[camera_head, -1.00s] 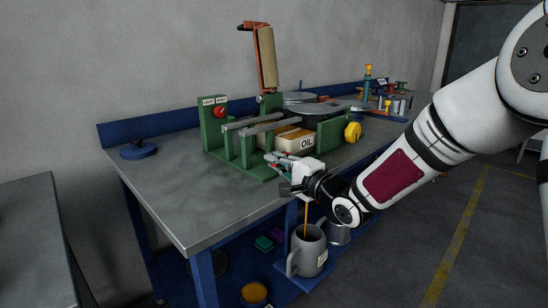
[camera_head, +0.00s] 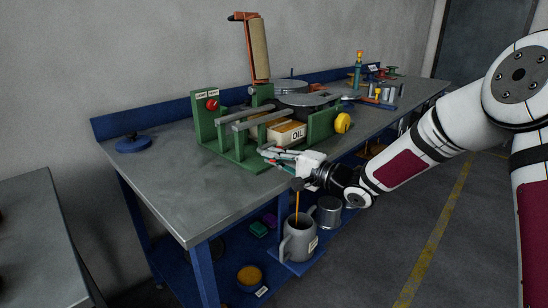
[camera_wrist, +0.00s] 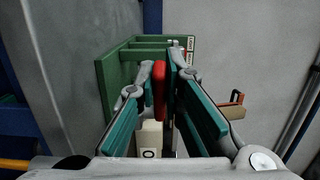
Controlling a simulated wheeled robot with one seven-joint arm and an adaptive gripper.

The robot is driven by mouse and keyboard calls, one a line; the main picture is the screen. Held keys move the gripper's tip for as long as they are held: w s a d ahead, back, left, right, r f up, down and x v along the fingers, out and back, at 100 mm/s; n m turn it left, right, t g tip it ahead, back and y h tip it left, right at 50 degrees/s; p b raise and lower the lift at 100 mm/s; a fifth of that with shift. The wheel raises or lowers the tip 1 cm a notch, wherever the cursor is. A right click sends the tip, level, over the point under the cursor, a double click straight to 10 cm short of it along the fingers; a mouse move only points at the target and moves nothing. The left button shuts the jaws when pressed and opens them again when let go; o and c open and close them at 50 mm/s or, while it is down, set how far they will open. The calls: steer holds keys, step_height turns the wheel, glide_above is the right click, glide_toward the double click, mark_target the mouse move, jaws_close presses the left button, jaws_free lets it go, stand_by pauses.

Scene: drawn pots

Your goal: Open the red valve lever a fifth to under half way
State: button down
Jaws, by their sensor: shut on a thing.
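The red valve lever (camera_wrist: 159,84) stands upright between my fingertips in the wrist view. My gripper (camera_wrist: 160,92) is shut on it, with a teal-padded finger on each side. In the head view my gripper (camera_head: 272,155) is at the front edge of the green frame (camera_head: 323,124), just below the box marked OIL. The lever cannot be made out there because the fingers cover it. The valve body behind it is hidden, so how far the lever is turned cannot be told.
A grey mug (camera_head: 298,245) with an orange stick (camera_head: 297,208) stands on the lower shelf below my gripper. A red knob (camera_head: 212,104) and yellow knob (camera_head: 342,123) are on the green frame. A blue round base (camera_head: 133,145) is at the left. The bench's front left is clear.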

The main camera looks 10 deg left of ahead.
steer(key=c, duration=1.7)
jaws_free()
steer(key=shift+d, duration=0.1)
steer(key=v, duration=1.2)
